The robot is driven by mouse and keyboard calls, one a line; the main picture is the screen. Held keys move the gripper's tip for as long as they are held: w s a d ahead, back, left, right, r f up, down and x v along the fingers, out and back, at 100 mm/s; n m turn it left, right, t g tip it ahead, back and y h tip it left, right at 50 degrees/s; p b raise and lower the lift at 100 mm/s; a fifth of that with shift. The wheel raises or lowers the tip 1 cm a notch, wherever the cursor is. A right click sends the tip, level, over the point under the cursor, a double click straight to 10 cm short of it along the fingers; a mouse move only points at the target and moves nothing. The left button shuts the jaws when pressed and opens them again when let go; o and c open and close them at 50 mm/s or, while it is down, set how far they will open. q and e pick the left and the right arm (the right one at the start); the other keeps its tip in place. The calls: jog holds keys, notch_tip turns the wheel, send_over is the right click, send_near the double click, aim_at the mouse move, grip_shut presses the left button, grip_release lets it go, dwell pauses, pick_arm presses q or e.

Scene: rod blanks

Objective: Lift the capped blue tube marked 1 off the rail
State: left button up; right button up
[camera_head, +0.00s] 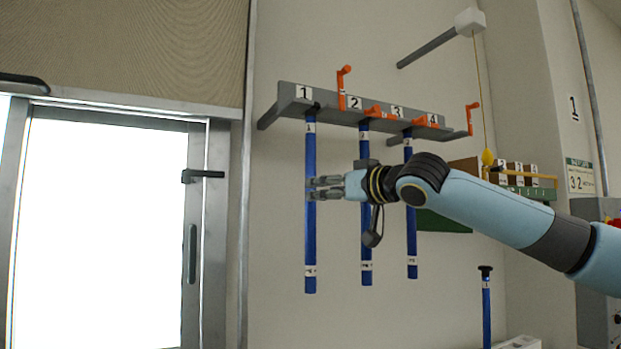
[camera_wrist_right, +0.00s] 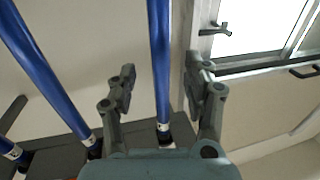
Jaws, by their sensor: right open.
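The blue tube marked 1 (camera_head: 310,240) hangs upright at the left end of the grey rail (camera_head: 290,92), under the label 1. Its top has a dark cap at the rail and a small white label below. My right gripper (camera_head: 318,188) is at the tube's mid-height, with its fingers level and pointing left. In the right wrist view the tube (camera_wrist_right: 160,60) passes between the two open fingers (camera_wrist_right: 161,85), with a gap on each side. My left gripper is not in view.
Two more blue tubes (camera_head: 366,250) (camera_head: 411,240) hang to the right, close to my right wrist. Orange hooks (camera_head: 343,85) stand on the rail. A black-capped blue tube (camera_head: 486,310) stands lower right. A door (camera_head: 205,250) is at left; the wall between is clear.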

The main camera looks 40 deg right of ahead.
aim_at(314, 190)
jog(key=shift+w+r+p, duration=0.2)
jog(key=shift+w+p, duration=2.05)
jog(key=shift+w, duration=0.25)
jog(key=shift+w+f, duration=0.15)
jog(key=shift+w, duration=0.05)
grip_shut()
